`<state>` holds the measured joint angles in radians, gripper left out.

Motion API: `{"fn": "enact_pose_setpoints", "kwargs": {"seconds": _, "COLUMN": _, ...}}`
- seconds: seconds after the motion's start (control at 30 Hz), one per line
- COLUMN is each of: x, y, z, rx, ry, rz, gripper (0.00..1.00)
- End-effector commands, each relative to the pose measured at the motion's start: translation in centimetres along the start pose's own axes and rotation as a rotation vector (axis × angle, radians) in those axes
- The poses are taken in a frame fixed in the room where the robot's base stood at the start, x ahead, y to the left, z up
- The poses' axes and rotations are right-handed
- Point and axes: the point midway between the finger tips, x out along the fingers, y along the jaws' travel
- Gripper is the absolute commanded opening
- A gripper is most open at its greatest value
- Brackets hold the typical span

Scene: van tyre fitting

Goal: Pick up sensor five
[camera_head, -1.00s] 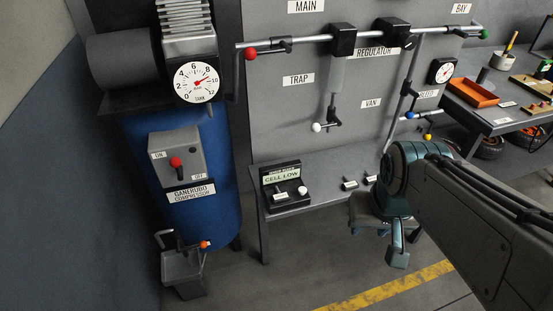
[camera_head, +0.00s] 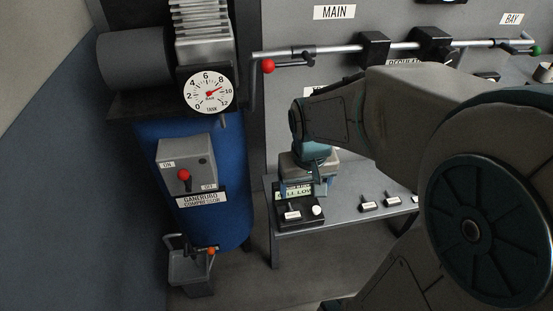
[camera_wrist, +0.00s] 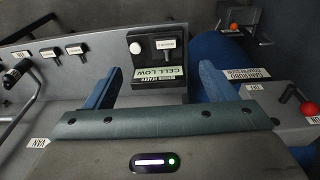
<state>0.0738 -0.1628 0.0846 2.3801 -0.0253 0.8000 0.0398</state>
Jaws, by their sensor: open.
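Several small black sensors with white labels stand on the grey bench. One row shows at the right of the head view, including a sensor (camera_head: 367,206) and another (camera_head: 392,202); in the wrist view they are at upper left (camera_wrist: 75,49). Another labelled piece (camera_wrist: 166,44) stands in the black "CELL LOW" tester (camera_wrist: 160,73), beside a white knob (camera_wrist: 135,48). The labels are too small to read, so I cannot tell which is sensor five. My gripper (camera_wrist: 160,88) is open and empty, with the tester showing between its blue fingers. In the head view my gripper (camera_head: 307,181) is above and behind the tester.
The blue compressor (camera_head: 217,150) with its red-knobbed switch box (camera_head: 187,165) stands left of the bench (camera_head: 345,220). A pipe (camera_head: 340,49) with a red-ended lever (camera_head: 268,66) runs along the panel above. My arm hides much of the right side.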

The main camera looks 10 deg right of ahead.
Motion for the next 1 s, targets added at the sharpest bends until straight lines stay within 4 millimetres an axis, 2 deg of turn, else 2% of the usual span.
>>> {"fn": "enact_pose_setpoints", "kwargs": {"seconds": 0.1, "x": 1.7, "y": -0.1, "z": -2.1, "rx": -0.008, "ry": -0.055, "rz": -0.005, "gripper": 0.78}}
{"fn": "enact_pose_setpoints", "kwargs": {"seconds": 0.2, "x": 3.2, "y": -0.2, "z": -3.5, "rx": -0.012, "ry": -0.085, "rz": -0.013, "gripper": 0.78}}
{"fn": "enact_pose_setpoints", "kwargs": {"seconds": 0.4, "x": 5.3, "y": -0.3, "z": -4.9, "rx": -0.014, "ry": -0.119, "rz": -0.027, "gripper": 0.78}}
{"fn": "enact_pose_setpoints", "kwargs": {"seconds": 0.57, "x": 6.8, "y": -0.4, "z": -5.0, "rx": -0.014, "ry": -0.128, "rz": -0.03, "gripper": 0.78}}
{"fn": "enact_pose_setpoints", "kwargs": {"seconds": 0.8, "x": 11.2, "y": -0.5, "z": -4.3, "rx": -0.014, "ry": -0.13, "rz": -0.031, "gripper": 0.78}}
{"fn": "enact_pose_setpoints", "kwargs": {"seconds": 1.0, "x": 13.8, "y": -0.5, "z": -4.0, "rx": -0.012, "ry": -0.128, "rz": -0.03, "gripper": 0.78}}
